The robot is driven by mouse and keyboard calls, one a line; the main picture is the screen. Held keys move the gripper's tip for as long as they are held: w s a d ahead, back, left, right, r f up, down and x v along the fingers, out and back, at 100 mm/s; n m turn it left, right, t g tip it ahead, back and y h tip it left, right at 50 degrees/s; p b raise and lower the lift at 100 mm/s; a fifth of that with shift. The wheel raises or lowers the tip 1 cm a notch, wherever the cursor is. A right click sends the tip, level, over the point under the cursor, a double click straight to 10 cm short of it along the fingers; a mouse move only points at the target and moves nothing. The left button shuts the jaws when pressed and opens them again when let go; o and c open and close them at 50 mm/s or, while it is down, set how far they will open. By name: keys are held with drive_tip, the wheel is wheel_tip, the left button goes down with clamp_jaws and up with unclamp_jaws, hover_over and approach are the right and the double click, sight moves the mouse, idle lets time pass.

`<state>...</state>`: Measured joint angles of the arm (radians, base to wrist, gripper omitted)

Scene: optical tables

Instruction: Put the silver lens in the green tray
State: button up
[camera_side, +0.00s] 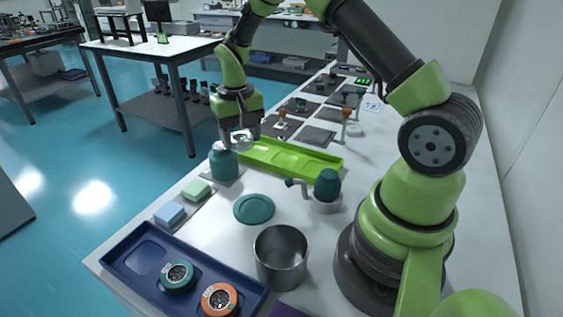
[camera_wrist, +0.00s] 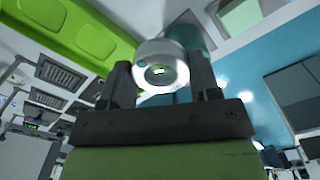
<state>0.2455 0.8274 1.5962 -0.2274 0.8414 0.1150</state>
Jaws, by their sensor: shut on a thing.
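The silver lens (camera_wrist: 161,66) is a ring-shaped piece with a clear centre, held between the two fingers of my gripper (camera_wrist: 163,80) in the wrist view. In the side view my gripper (camera_side: 238,138) is shut on it, and the lens shows only small and bright at the fingertips. They appear above or beside the teal cylinder (camera_side: 224,163); I cannot tell the exact gap. The green tray (camera_side: 320,160) lies just right of the gripper, and its near-left end is close to the fingers. It also shows at upper left in the wrist view (camera_wrist: 88,38).
A teal-topped piece with a side handle (camera_side: 326,188) stands in front of the tray. A teal disc (camera_side: 254,208), a metal cup (camera_side: 281,257) and a blue tray (camera_side: 132,256) with two round pieces are nearer. Green (camera_side: 196,190) and blue (camera_side: 170,213) blocks lie left.

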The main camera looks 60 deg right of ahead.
hover_over(257, 152)
wheel_tip(257, 152, down, 10)
drive_tip(key=shift+r, duration=0.25)
idle(0.4)
drive_tip(key=o, duration=0.7)
drive_tip(key=shift+f, duration=0.15)
drive_tip(key=shift+o, duration=0.2)
